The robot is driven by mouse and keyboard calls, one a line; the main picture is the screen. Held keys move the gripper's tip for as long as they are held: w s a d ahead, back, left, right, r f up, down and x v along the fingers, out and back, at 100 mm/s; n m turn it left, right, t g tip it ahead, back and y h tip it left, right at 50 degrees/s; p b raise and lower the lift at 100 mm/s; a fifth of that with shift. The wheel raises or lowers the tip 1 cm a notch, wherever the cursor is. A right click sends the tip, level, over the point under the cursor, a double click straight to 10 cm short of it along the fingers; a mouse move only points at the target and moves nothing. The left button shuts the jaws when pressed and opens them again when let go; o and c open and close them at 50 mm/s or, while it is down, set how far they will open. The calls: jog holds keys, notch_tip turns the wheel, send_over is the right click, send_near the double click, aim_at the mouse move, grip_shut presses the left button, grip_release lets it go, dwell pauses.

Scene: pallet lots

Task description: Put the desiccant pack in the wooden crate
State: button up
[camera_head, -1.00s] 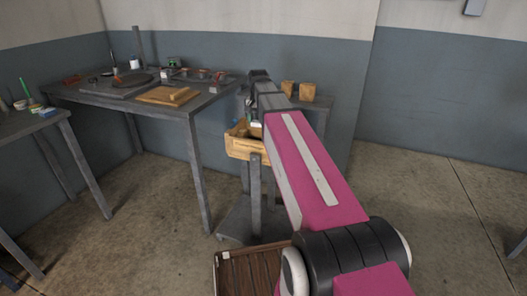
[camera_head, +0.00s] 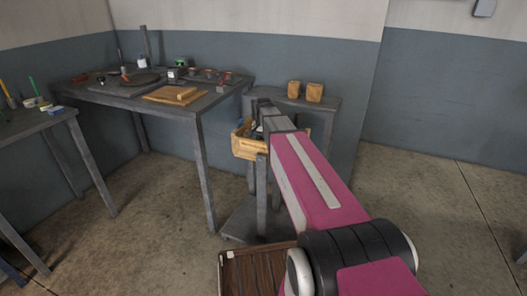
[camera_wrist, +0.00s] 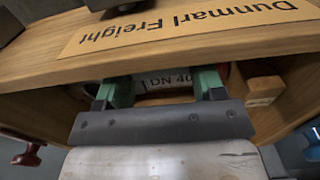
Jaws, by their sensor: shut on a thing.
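The wooden crate (camera_head: 243,148) stands on a low stand left of my arm in the head view. In the wrist view its wooden wall (camera_wrist: 40,68), lettered "Dunmarl Freight", fills the upper part. My gripper (camera_wrist: 158,88) has its green-tipped fingers at the crate's opening, below that lettering in the picture. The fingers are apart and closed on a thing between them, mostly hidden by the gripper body. A pale surface marked "DN 40" (camera_wrist: 168,80) shows between the fingertips. I cannot tell whether it belongs to the held desiccant pack or lies behind it.
A wooden block (camera_wrist: 265,88) is beside the right finger in the wrist view. Two wooden blocks (camera_head: 304,91) stand on a shelf behind the crate. A grey workbench (camera_head: 220,98) with a wooden board and several small items is at the left. Open floor lies right of my arm.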

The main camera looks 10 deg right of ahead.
jog(key=shift+f, duration=2.45)
jog(key=shift+f, duration=0.15)
jog(key=o, duration=0.9)
notch_tip(320, 180, up, 12)
jog(key=shift+r, duration=0.2)
